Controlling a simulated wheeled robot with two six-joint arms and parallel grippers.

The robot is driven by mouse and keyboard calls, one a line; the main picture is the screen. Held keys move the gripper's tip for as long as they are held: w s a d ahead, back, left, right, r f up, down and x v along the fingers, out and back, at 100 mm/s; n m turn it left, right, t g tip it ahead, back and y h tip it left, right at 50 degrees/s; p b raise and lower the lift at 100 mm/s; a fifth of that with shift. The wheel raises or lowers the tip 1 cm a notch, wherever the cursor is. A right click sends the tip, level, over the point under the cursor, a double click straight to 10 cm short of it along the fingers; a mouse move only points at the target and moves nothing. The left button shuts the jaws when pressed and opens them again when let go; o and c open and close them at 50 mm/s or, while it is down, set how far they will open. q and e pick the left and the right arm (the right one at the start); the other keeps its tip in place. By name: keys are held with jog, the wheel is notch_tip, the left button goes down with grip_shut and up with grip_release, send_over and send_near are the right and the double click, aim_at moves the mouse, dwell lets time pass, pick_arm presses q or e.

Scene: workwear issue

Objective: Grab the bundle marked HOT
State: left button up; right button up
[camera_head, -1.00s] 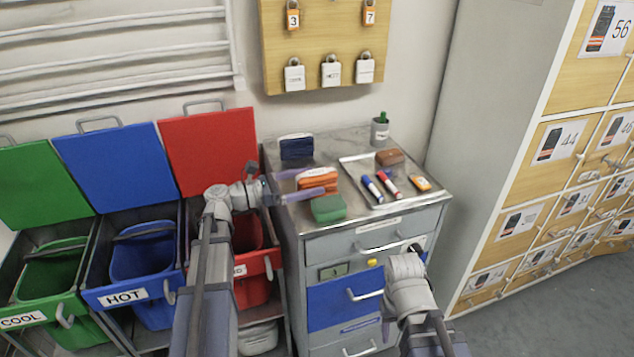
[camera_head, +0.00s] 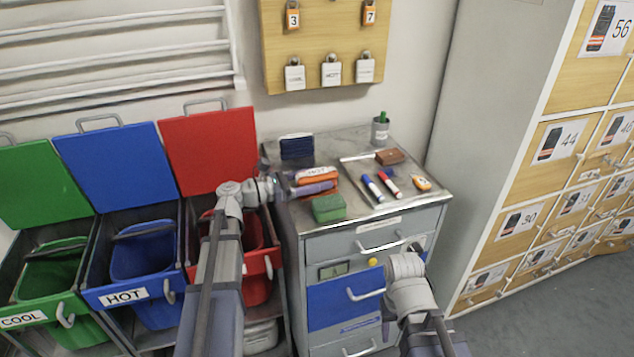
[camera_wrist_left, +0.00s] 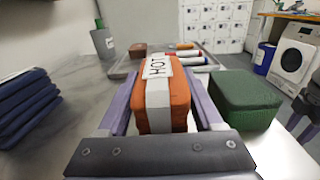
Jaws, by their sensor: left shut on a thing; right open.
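The orange bundle with a white band marked HOT (camera_wrist_left: 167,97) lies on the grey cabinet top, between the two purple fingers of my left gripper (camera_wrist_left: 160,110) in the left wrist view. In the head view the orange bundle (camera_head: 318,174) is partly covered by the fingers of my left gripper (camera_head: 312,181), which is shut on it. My right gripper (camera_head: 398,252) is open and empty, low in front of the cabinet's drawers; its fingers are hard to make out.
A dark blue bundle (camera_head: 297,147) and a green bundle (camera_head: 329,209) lie close on either side. A metal tray (camera_head: 358,178) holds markers, a brown item and an orange tag. A grey cup (camera_head: 380,132) stands behind. Coloured bins, including blue HOT (camera_head: 125,296), stand left.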

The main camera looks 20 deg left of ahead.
aim_at(317, 171)
pick_arm(q)
jog(key=c, duration=0.5)
jog(key=shift+r, duration=0.15)
notch_tip(317, 171, up, 10)
jog(key=p, duration=1)
